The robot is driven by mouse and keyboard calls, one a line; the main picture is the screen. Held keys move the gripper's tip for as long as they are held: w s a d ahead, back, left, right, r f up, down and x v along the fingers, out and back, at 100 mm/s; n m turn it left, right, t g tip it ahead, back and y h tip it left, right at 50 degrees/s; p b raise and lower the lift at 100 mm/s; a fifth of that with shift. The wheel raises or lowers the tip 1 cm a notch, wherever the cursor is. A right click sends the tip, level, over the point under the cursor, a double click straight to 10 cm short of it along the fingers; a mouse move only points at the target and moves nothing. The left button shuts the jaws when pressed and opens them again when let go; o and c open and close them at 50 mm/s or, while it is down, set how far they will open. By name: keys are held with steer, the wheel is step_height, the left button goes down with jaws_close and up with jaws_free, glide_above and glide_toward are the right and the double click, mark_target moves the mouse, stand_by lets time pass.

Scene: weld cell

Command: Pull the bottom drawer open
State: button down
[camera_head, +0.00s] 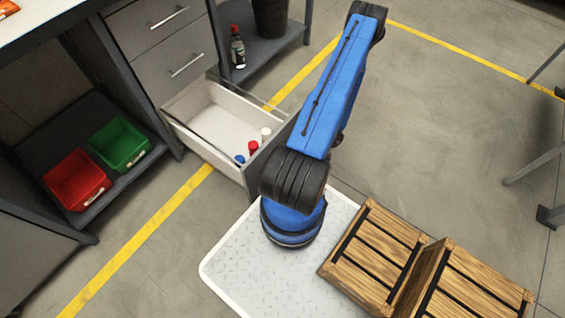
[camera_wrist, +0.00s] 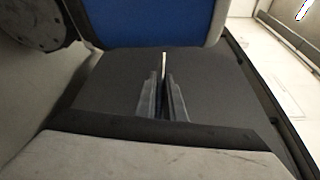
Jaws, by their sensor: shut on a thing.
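The bottom drawer (camera_head: 218,128) of the grey cabinet stands pulled out, its pale inside in view. Several small items with white, red and blue tops stand in it near the front. My arm hides part of the drawer front and my gripper in the head view. In the wrist view, the two fingers of my gripper (camera_wrist: 162,82) are close together at the dark grey drawer front (camera_wrist: 215,90). They are shut on the drawer handle (camera_wrist: 164,58), of which only a thin bright edge shows.
Two upper drawers (camera_head: 170,55) are shut. A red bin (camera_head: 76,180) and a green bin (camera_head: 120,143) sit on the low shelf at left. A dark bottle (camera_head: 237,48) stands on another shelf. Wooden crates (camera_head: 378,253) stand at lower right. Open floor lies at right.

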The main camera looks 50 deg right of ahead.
steer(key=shift+d, duration=0.15)
steer(key=c, duration=1.8)
jaws_free()
steer(key=shift+c, duration=0.2)
steer(key=v, duration=1.7)
steer(key=shift+s+d, duration=0.1)
steer(key=shift+s, duration=0.05)
